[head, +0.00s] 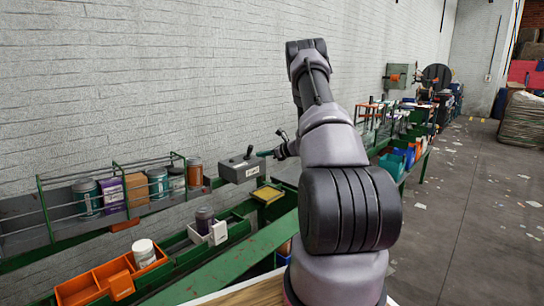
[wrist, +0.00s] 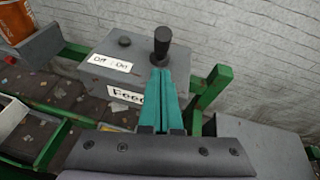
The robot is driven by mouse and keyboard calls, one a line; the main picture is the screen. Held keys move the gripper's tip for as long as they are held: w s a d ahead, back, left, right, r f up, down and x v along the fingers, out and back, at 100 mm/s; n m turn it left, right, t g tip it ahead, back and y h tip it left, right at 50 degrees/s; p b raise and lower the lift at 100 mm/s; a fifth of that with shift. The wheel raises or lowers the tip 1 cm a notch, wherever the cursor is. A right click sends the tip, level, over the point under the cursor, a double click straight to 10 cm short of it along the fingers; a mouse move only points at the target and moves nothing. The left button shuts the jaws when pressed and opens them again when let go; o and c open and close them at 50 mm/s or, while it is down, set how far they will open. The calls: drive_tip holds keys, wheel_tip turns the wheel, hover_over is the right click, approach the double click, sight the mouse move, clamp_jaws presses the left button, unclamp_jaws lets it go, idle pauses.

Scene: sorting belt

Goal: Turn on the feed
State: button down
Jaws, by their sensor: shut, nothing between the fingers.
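The feed box (wrist: 120,55) is a grey box with an "Off : On" label (wrist: 110,62) on top and a partly covered "Feed" label (wrist: 124,96) on its front. A black-knobbed lever (wrist: 162,42) stands up from its top, right of the "On" word. In the head view the feed box (head: 241,168) sits by the belt, left of my arm. My gripper (wrist: 161,72) is shut and empty, its teal fingertips right at the lever's lower part in the picture. I cannot tell whether they touch it.
A wire-railed shelf (head: 62,213) with cans and boxes runs along the wall to the left. Green rails (wrist: 215,85) rise close right of the feed box. The floor at right is open.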

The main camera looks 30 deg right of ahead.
drive_tip(key=shift+w+a+r, duration=0.35)
drive_tip(key=shift+w, duration=0.15)
drive_tip(key=shift+w+a+r, duration=0.3)
drive_tip(key=shift+w, duration=0.15)
drive_tip(key=shift+w+a+r+g, duration=0.1)
drive_tip(key=shift+w+r+g, duration=0.2)
drive_tip(key=shift+g, duration=0.3)
drive_tip(key=shift+w+a+r+g+h, duration=0.2)
drive_tip(key=shift+w+r+g+h, duration=0.2)
drive_tip(key=shift+g, duration=0.2)
drive_tip(key=shift+w+a+r+g+h, duration=0.15)
drive_tip(key=shift+w+r+g+h, duration=0.25)
drive_tip(key=shift+g, duration=0.2)
drive_tip(key=w+g, duration=0.1)
drive_tip(key=g+h, duration=0.1)
drive_tip(key=w+r+g, duration=0.1)
drive_tip(key=shift+w+a+m+g, duration=0.3)
drive_tip(key=shift+a, duration=0.05)
drive_tip(key=shift+w+a+r, duration=0.15)
drive_tip(key=shift+w+a, duration=0.2)
drive_tip(key=shift+w, duration=0.45)
drive_tip(key=shift+w+a, duration=0.15)
drive_tip(key=shift+a, duration=0.05)
drive_tip(key=shift+r, duration=0.1)
